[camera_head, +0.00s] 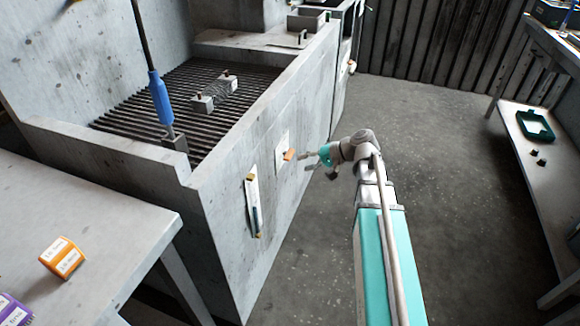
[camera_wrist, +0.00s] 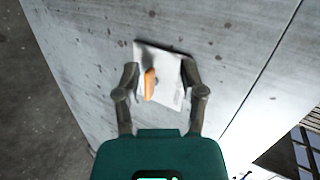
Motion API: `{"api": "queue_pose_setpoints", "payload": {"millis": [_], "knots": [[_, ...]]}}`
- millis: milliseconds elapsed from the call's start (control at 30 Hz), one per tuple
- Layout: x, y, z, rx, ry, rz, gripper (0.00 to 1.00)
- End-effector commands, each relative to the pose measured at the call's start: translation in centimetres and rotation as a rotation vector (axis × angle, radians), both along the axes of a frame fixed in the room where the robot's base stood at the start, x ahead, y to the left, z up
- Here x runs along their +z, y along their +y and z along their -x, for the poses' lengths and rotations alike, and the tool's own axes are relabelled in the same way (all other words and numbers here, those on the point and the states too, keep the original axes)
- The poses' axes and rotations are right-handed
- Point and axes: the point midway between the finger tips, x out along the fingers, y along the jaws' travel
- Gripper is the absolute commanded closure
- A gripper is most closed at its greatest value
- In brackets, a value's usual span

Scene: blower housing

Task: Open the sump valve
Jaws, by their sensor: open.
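An orange handle (camera_head: 289,155) sticks out from a white plate (camera_head: 281,150) on the side wall of the concrete housing. No label can be read on it, so I cannot tell for sure that it is the sump valve. In the wrist view the orange handle (camera_wrist: 150,84) stands lengthwise on the white plate (camera_wrist: 168,75). My gripper (camera_head: 313,155) is just right of the handle in the head view. In the wrist view my gripper (camera_wrist: 159,80) is open, with its fingers on either side of the handle, apparently not touching it.
A second white plate (camera_head: 252,205) with a dark lever (camera_head: 257,219) is left of the handle on the same wall. A grating (camera_head: 130,110) tops the housing. A grey table (camera_head: 90,220) stands at the left and a bench (camera_head: 530,170) at the right. The floor between is clear.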

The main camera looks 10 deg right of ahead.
Motion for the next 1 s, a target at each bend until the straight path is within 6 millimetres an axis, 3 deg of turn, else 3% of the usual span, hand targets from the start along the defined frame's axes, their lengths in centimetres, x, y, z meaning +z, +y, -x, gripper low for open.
{"api": "queue_pose_setpoints", "payload": {"millis": [33,600,1000], "knots": [[-1.5,-0.5,-0.5,-0.011,-0.009,-0.026,0.47],[-5.9,-5.8,-4.3,-0.120,-0.126,-0.336,0.47],[-6.9,-8.9,-5.5,-0.167,-0.185,-0.472,0.47]]}}
